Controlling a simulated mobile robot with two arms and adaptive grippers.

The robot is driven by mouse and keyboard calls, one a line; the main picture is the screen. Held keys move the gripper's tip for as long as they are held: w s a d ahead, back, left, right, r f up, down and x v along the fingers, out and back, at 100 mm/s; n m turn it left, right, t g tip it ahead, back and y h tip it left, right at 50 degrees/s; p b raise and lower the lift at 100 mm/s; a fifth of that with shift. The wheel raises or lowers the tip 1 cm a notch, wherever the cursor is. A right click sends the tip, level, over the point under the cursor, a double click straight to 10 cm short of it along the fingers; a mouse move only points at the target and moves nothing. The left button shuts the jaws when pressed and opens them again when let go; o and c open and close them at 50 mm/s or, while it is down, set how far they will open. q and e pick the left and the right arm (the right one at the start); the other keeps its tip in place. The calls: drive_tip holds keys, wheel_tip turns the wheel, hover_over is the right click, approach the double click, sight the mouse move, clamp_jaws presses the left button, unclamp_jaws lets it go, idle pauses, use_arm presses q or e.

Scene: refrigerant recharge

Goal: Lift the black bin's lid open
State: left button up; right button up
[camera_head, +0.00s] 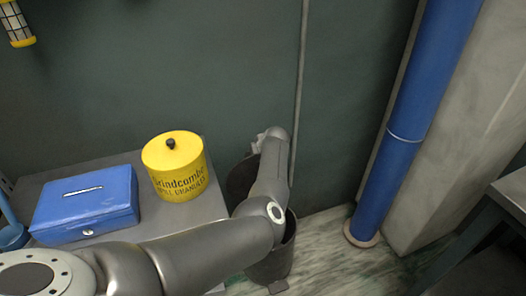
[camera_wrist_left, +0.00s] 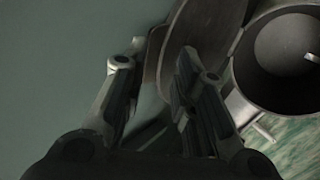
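The black bin (camera_head: 270,266) stands on the floor right of the grey table, partly hidden by my left arm. Its dark round lid (camera_head: 240,181) stands raised and tilted at the back, towards the wall. In the left wrist view the lid (camera_wrist_left: 211,28) is swung away from the bin's open mouth (camera_wrist_left: 284,45), and the inside shows. My left gripper (camera_wrist_left: 160,68) is at the lid, fingers apart, with one finger overlapping the lid in the picture. I cannot tell whether it touches. My right gripper is in neither view.
A yellow lidded tin (camera_head: 181,180) and a blue box (camera_head: 84,205) stand on the grey table (camera_head: 110,163) beside the bin. A blue pipe (camera_head: 400,140) rises at the right. The green wall is close behind the lid. Some floor right of the bin is clear.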

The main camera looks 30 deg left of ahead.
use_arm(q)
drive_tip(key=shift+v, duration=1.75)
drive_tip(key=shift+w+d, duration=0.1)
drive_tip(key=shift+w, duration=0.05)
